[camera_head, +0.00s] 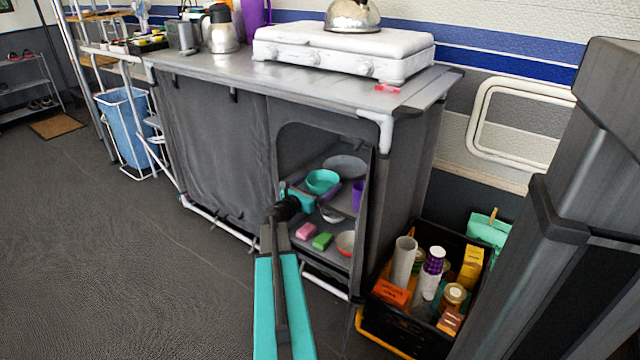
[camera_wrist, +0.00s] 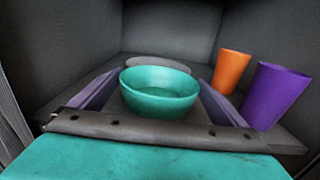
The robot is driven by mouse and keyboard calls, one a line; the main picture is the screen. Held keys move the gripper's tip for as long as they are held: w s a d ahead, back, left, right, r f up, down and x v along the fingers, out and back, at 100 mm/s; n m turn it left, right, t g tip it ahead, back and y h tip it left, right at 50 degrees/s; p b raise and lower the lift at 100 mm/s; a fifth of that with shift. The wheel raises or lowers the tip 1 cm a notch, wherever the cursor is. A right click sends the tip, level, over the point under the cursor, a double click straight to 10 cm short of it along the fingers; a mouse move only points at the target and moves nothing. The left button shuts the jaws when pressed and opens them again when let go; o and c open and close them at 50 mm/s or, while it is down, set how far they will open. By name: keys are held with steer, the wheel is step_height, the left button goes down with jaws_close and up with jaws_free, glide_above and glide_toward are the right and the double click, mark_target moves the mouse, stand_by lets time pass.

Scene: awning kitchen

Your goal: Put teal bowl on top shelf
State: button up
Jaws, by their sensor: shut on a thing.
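The teal bowl (camera_head: 322,181) is upright inside the open cabinet compartment, at the level of its top shelf (camera_head: 345,204). In the wrist view the teal bowl (camera_wrist: 160,92) sits between the two purple fingers of my gripper (camera_wrist: 158,82). My gripper (camera_head: 320,189) is shut on the bowl and reaches in through the cabinet opening. The bowl's underside is hidden, so I cannot tell whether it touches the shelf.
A grey plate (camera_wrist: 158,64) lies behind the bowl. An orange cup (camera_wrist: 231,71) and a purple cup (camera_wrist: 272,95) stand to the right. Pink (camera_head: 305,230) and green (camera_head: 322,241) blocks lie below. A crate (camera_head: 394,331) stands right of the cabinet.

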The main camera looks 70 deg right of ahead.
steer(key=o, duration=0.7)
steer(key=shift+r, duration=0.1)
steer(key=p+v, duration=0.3)
steer(key=v, duration=0.9)
steer(key=shift+p, duration=0.3)
